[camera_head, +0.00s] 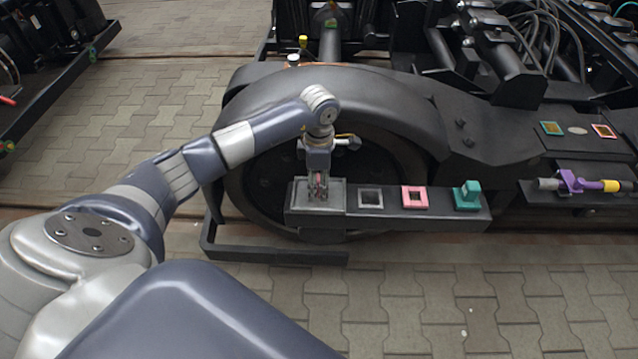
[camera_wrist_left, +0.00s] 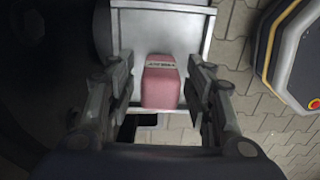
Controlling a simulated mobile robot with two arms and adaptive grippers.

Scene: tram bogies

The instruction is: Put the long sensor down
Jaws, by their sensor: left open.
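A pink block (camera_wrist_left: 160,82) with a pale printed label, longer than it is wide, lies in a grey metal tray (camera_wrist_left: 203,25); I take it for the long sensor. The tray (camera_head: 338,199) is at the left end of a dark shelf in the head view. My left gripper (camera_head: 318,198) points down over the tray. In the left wrist view its fingers (camera_wrist_left: 160,95) are open, one on each side of the block, with a visible gap on both sides. In the head view the fingers mostly hide the block. My right gripper is not in view.
The shelf (camera_head: 440,211) also bears a grey frame (camera_head: 370,196), a pink frame (camera_head: 414,197) and a teal block (camera_head: 467,193) in a teal frame. A black wheel cover (camera_head: 370,95) rises behind. A purple and yellow part (camera_head: 572,182) is at the right. Paving in front is clear.

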